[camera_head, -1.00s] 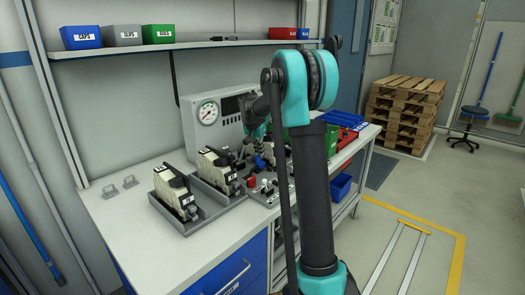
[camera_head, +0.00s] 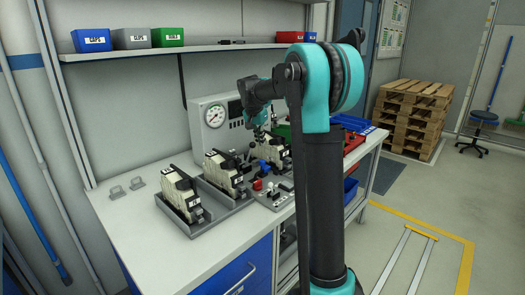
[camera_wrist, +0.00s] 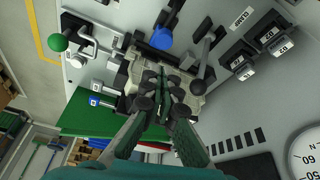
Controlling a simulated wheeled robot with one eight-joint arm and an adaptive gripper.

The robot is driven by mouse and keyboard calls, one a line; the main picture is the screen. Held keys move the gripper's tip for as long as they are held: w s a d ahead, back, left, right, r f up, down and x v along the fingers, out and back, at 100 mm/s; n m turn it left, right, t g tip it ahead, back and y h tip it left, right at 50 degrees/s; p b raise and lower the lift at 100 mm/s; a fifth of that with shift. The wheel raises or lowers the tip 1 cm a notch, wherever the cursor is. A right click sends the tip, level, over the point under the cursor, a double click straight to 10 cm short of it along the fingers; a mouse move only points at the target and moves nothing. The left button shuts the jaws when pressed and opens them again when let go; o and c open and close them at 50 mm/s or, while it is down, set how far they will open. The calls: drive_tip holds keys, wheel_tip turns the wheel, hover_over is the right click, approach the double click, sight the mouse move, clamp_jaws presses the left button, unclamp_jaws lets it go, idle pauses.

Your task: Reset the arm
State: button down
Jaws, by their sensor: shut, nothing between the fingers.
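My arm rises from the lower right of the head view and bends over the bench at a teal elbow. My gripper (camera_head: 259,132) points down above the fixture row, beside the gauge panel. In the wrist view its two dark fingers (camera_wrist: 163,100) come together over a pale fixture block (camera_wrist: 150,75) with dark knobs. The fingers are shut with nothing seen between them. Whether the tips touch the block cannot be told.
Pale block units in grey trays (camera_head: 205,222) stand on the bench (camera_head: 135,218). A gauge panel (camera_head: 205,118) stands behind. A shelf (camera_head: 200,49) with small bins runs above. Red and green knobs project nearby. Wooden pallets (camera_head: 412,115) are stacked at right.

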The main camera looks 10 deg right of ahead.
drive_tip(key=shift+v, duration=1.6)
drive_tip(key=shift+d, duration=0.1)
